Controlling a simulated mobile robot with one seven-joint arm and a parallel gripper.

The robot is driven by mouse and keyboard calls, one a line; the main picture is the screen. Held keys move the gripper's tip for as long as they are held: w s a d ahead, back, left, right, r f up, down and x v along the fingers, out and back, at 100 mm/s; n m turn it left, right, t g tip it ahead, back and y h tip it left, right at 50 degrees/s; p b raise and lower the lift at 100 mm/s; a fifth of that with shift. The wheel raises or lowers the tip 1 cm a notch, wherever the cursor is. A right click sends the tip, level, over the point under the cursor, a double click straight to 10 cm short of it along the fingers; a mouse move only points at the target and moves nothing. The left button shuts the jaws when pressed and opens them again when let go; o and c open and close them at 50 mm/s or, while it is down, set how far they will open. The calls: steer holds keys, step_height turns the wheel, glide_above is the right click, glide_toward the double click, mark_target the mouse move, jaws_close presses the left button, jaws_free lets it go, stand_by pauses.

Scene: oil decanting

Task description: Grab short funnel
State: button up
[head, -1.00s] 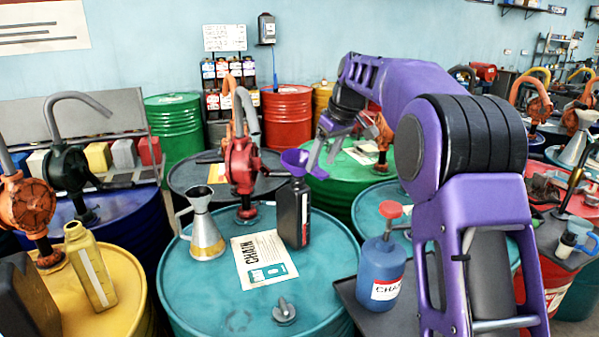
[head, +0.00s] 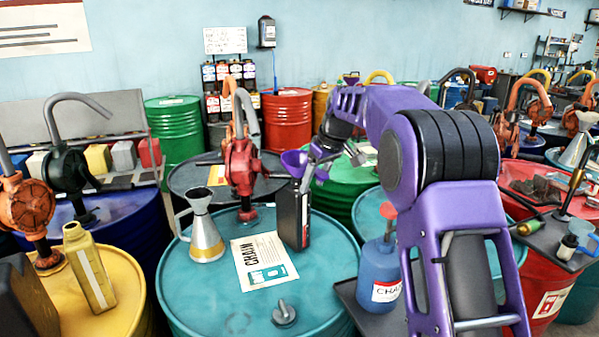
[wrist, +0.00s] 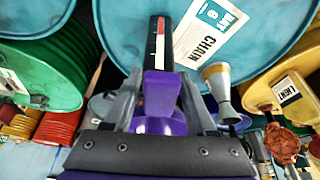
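The short funnel (head: 294,160) is purple and sits in the top of a black bottle (head: 293,215) on the teal drum. It also shows in the wrist view (wrist: 160,118), low in the middle, with the bottle (wrist: 161,55) beyond it. My gripper (head: 313,166) is at the funnel's right side in the head view. In the wrist view its grey fingers (wrist: 158,102) are apart, one on each side of the funnel. I cannot tell whether they touch it. The gripper partly hides the funnel in the head view.
A metal funnel-topped can (head: 205,228) stands left of the bottle on the teal drum (head: 235,318). A red pump (head: 242,165) rises behind. A "CHAIN" sheet (head: 264,261) lies in front. A blue bottle (head: 378,275) stands at the right.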

jaws_close()
